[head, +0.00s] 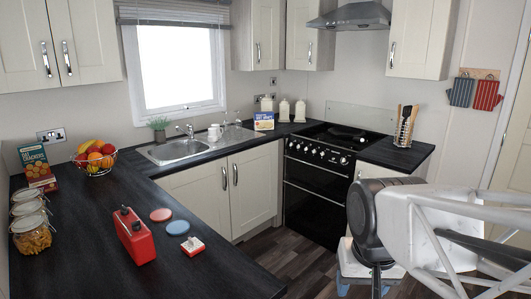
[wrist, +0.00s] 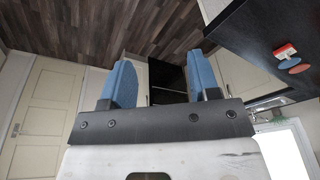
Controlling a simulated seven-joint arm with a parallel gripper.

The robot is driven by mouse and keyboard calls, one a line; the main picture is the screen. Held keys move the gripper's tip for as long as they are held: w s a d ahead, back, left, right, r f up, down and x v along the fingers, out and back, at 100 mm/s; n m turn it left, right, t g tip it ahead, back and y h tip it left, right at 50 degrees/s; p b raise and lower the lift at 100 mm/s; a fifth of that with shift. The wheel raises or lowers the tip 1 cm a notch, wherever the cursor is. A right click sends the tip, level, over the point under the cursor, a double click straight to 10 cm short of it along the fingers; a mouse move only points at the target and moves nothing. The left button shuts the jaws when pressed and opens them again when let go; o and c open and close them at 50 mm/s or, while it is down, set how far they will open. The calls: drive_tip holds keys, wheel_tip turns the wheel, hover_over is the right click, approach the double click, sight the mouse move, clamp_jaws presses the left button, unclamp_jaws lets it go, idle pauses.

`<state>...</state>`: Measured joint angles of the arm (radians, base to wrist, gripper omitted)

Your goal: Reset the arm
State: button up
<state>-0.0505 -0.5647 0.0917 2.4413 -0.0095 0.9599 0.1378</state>
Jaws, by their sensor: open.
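My gripper (wrist: 161,82) shows in the wrist view with its two blue fingers wide apart. Nothing is between the fingers, and they touch nothing that I can see. Past them are the wood-look floor (wrist: 95,25) and the black oven front (wrist: 166,82). In the head view my arm (head: 415,215) fills the lower right, in front of the cabinets and the right end of the counter. I cannot make out the fingers clearly there.
The dark counter (head: 85,235) carries a red canister (head: 134,236), a pink disc (head: 161,215), a blue disc (head: 178,227) and a small red-and-white block (head: 193,246). A fruit basket (head: 95,158) and jars (head: 30,234) stand left. A utensil holder (head: 403,132) stands right.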

drive_tip(key=shift+n, duration=0.4)
drive_tip(key=s, duration=0.1)
drive_tip(key=s+d+f, duration=0.1)
drive_tip(key=s, duration=0.1)
drive_tip(key=s+d+f, duration=0.1)
drive_tip(key=shift+s+f, duration=0.2)
drive_tip(key=shift+s, duration=0.05)
